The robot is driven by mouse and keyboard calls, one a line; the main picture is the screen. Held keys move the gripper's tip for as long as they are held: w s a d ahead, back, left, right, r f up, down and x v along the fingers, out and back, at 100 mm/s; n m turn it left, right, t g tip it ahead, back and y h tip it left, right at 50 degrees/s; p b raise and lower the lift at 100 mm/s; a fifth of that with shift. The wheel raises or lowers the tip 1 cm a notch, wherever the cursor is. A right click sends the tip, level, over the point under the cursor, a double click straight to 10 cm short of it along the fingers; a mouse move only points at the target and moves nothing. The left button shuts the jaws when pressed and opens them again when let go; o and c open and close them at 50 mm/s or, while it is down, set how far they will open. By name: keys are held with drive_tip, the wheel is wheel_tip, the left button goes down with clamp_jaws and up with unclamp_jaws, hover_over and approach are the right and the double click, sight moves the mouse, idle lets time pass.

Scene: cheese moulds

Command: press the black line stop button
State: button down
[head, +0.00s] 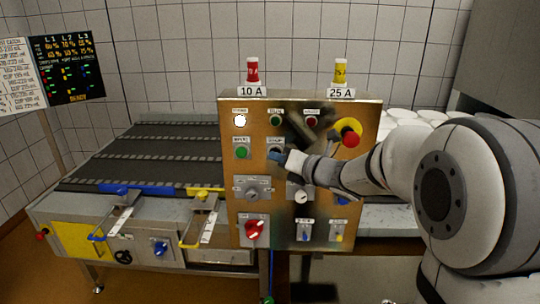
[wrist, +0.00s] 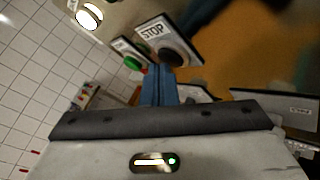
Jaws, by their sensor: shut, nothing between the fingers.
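The black stop button (wrist: 173,52) sits beside a white STOP label (wrist: 152,31) in the wrist view, on the metal control panel (head: 265,110). My gripper (wrist: 160,72) is shut and empty, its blue fingers together. In the wrist view the fingertips appear right at the near edge of the black button; whether they touch it I cannot tell. In the head view my gripper (head: 277,156) is in front of the panel's second row, where it hides the button.
A green button (head: 242,152) is left of my gripper. A red mushroom button (head: 350,137) with a yellow surround is to the right, near my arm. A red rotary switch (head: 254,230) is lower on the panel. A dark conveyor (head: 150,150) stands left.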

drive_tip(key=shift+s, duration=0.1)
idle(0.3)
drive_tip(key=shift+s+b, duration=0.55)
drive_tip(key=shift+s, duration=0.2)
drive_tip(key=shift+s, duration=0.1)
drive_tip(key=s+b, duration=0.2)
drive_tip(key=s, duration=0.3)
drive_tip(key=shift+a, duration=0.1)
idle(0.5)
